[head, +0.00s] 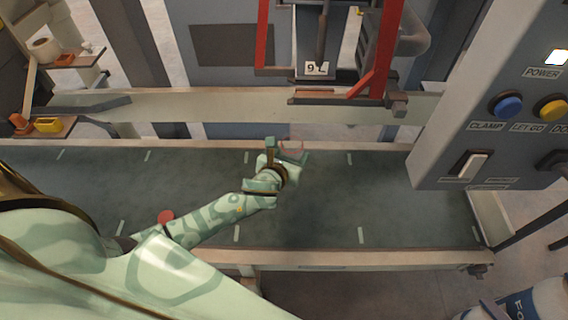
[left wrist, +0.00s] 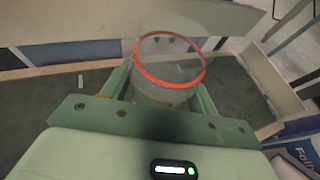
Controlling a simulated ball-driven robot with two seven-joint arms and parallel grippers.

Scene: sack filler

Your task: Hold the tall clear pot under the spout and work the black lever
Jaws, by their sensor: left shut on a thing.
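The tall clear pot (left wrist: 165,84) has an orange-red rim and stands between the green fingers of my left gripper (left wrist: 162,94), which is shut on it. The pot looks empty. Behind it stands a machine with a red frame and a "9 L" label (head: 317,68). A dark upright bar (head: 321,35) is above the label; I cannot tell whether it is the lever. I cannot make out the spout. My right gripper is not in view.
A dark conveyor belt (head: 390,210) with white marks runs across, with pale rails. A grey control panel (head: 450,120) at right carries a blue button (head: 508,106), a yellow button (head: 551,108) and a white rocker switch (head: 470,166). A red disc (head: 166,216) shows beside my forearm.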

